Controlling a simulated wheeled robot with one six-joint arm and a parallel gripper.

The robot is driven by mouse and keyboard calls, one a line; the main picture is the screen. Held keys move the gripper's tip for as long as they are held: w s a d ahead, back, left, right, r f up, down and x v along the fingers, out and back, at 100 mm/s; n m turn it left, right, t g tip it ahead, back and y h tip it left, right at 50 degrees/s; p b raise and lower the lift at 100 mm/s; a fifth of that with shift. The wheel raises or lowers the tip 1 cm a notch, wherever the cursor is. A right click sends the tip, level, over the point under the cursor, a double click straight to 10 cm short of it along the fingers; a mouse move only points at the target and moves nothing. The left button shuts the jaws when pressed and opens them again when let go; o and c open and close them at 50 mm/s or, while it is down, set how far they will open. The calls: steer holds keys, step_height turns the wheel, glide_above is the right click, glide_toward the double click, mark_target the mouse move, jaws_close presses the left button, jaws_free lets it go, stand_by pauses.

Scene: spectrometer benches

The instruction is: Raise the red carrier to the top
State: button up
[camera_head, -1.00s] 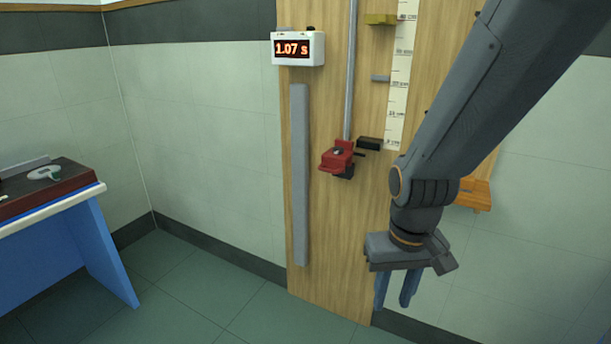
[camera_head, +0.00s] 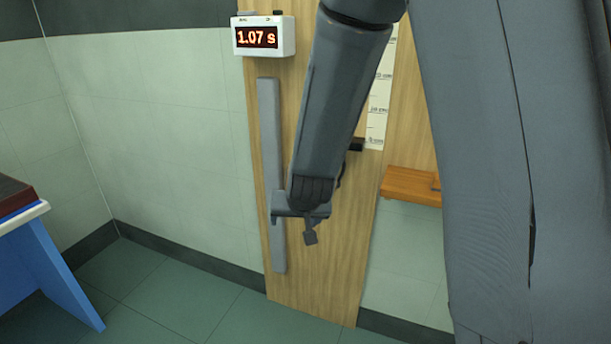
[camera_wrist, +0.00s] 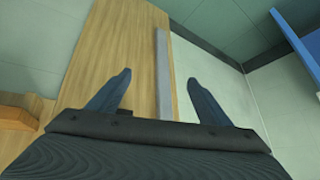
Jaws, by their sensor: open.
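The red carrier is not visible now; in the head view my arm covers the part of the wooden board (camera_head: 340,260) where it was seen before. My gripper (camera_wrist: 160,82) is open and empty in the wrist view, its two blue fingers apart and pointing toward the board and the grey vertical strip.
A white timer box (camera_head: 264,37) reading 1.07 s is at the board's upper left. An orange wooden shelf (camera_head: 410,185) sticks out on the right. A blue-legged bench (camera_head: 50,270) stands at the left. The floor between bench and board is clear.

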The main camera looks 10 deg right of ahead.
steer(key=shift+w+d+r+m+t+h+p, duration=0.55)
steer(key=shift+w+d+m+t+h, duration=0.45)
steer(key=shift+w+h, duration=1.1)
steer(key=shift+w+d+r+m+t+h+p, duration=0.6)
steer(key=shift+w+d+t+h, duration=0.7)
steer(key=shift+w, duration=1.45)
steer(key=shift+w+d+r+m+t+h+p, duration=0.55)
steer(key=shift+w+d+m+t+h, duration=0.55)
steer(key=shift+w+h, duration=1.1)
steer(key=shift+w+a+n+y, duration=0.2)
steer(key=shift+w+n+y, duration=0.05)
steer(key=shift+n+y, duration=0.05)
